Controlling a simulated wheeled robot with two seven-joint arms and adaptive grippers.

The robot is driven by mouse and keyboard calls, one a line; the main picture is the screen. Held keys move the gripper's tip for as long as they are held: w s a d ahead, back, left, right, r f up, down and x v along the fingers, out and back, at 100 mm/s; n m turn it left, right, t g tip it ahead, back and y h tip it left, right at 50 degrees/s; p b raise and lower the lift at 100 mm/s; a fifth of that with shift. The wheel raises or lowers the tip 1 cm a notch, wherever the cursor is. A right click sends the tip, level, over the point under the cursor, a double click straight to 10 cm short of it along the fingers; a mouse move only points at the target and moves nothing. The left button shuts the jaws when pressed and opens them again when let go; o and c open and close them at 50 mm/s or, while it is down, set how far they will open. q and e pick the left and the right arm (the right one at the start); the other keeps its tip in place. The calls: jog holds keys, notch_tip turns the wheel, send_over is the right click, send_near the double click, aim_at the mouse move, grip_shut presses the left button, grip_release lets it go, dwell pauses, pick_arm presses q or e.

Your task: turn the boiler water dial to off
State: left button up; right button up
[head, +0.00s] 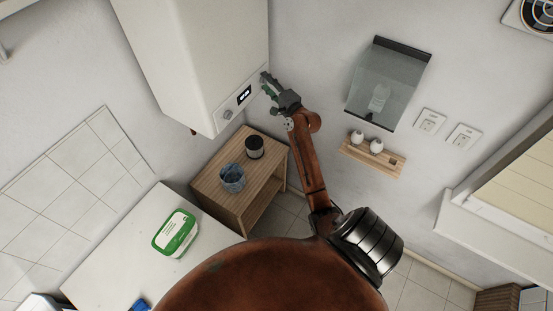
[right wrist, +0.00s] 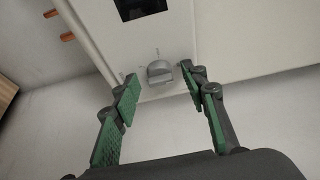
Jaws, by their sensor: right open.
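The white boiler (head: 190,60) hangs on the wall, with a dark display (head: 244,95) on its front panel. One round grey dial (head: 227,115) shows left of the display in the head view. My right gripper (head: 266,82) is at the panel right of the display. The right wrist view shows a grey dial (right wrist: 160,71) with small marks around it, below the display (right wrist: 140,8). My right gripper (right wrist: 161,80) is open, its green-padded fingers on either side of this dial, with gaps visible. I cannot read the dials' labels. My left gripper is not in view.
A wooden side table (head: 215,193) below the boiler holds a dark cup (head: 254,147) and a bluish glass (head: 232,178). A wall dispenser (head: 388,85) and wooden shelf (head: 371,158) are to the right. Copper pipes (right wrist: 67,37) show near the boiler's edge.

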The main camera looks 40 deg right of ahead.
pick_arm(q)
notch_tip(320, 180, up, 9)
jog(key=p, duration=0.8)
pick_arm(e)
jog(key=s+r+m+g+y+b, duration=0.1)
jog(key=s+m+g+b, duration=0.2)
jog(key=s+m, duration=0.4)
pick_arm(q)
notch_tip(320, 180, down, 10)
jog(key=b, duration=0.7)
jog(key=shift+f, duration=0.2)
pick_arm(e)
jog(key=s+a+f+n+g, duration=0.1)
jog(key=s+a+f+n, duration=0.1)
jog(key=f, duration=1.1)
jog(key=s+a+f+n+g, duration=0.1)
jog(key=a+f+n+g, duration=0.1)
jog(key=f, duration=1)
jog(key=s+a+f+n+g, duration=0.2)
jog(key=f+n, duration=0.2)
jog(key=f, duration=0.9)
jog(key=shift+s+a+f, duration=0.2)
jog(key=shift+s+f, duration=0.1)
jog(key=shift+s, duration=0.05)
